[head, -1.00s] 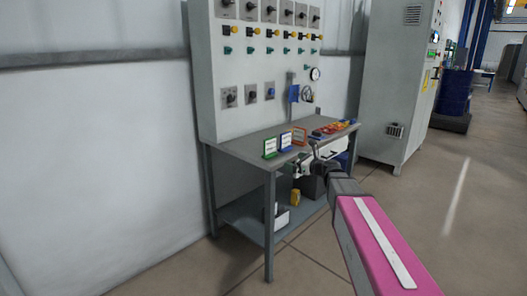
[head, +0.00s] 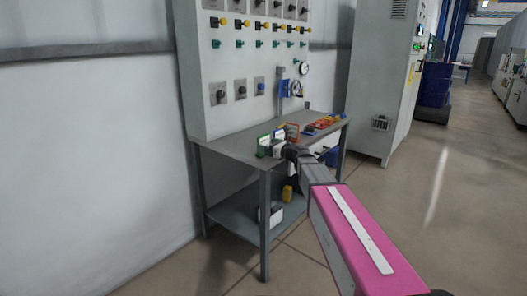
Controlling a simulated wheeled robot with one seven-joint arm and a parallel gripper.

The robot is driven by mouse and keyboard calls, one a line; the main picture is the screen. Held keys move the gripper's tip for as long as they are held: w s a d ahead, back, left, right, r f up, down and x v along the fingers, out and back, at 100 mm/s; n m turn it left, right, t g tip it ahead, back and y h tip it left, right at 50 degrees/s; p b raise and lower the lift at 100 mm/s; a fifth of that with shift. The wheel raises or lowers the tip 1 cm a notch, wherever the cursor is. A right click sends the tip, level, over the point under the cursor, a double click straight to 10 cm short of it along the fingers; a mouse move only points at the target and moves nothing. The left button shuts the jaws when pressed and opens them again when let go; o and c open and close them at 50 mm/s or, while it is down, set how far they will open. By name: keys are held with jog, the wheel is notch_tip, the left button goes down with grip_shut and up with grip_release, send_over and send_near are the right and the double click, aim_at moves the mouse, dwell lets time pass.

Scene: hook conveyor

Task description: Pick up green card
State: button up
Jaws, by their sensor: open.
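The green card (head: 264,146) is a small green-framed panel with a white face, standing upright on the grey workbench (head: 226,148) near its front left part. My gripper (head: 276,150) is at the end of my pink arm, at the bench's front edge, just right of the green card. It is open. The fingers are small here and partly hidden by my wrist, and I cannot tell whether they touch the card. The blue card beside it is mostly covered by my gripper.
An orange card (head: 293,129) stands right of my gripper. Red and yellow items (head: 322,123) lie further right on the bench. A control panel (head: 245,60) rises behind. A lower shelf (head: 236,215) holds a yellow item (head: 288,194) and a white box. The floor in front is clear.

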aim_at(265, 144)
jog(key=x, duration=0.5)
jog(key=shift+w, duration=0.1)
jog(key=shift+d, duration=0.1)
jog(key=c, duration=0.7)
jog(key=shift+r, duration=0.1)
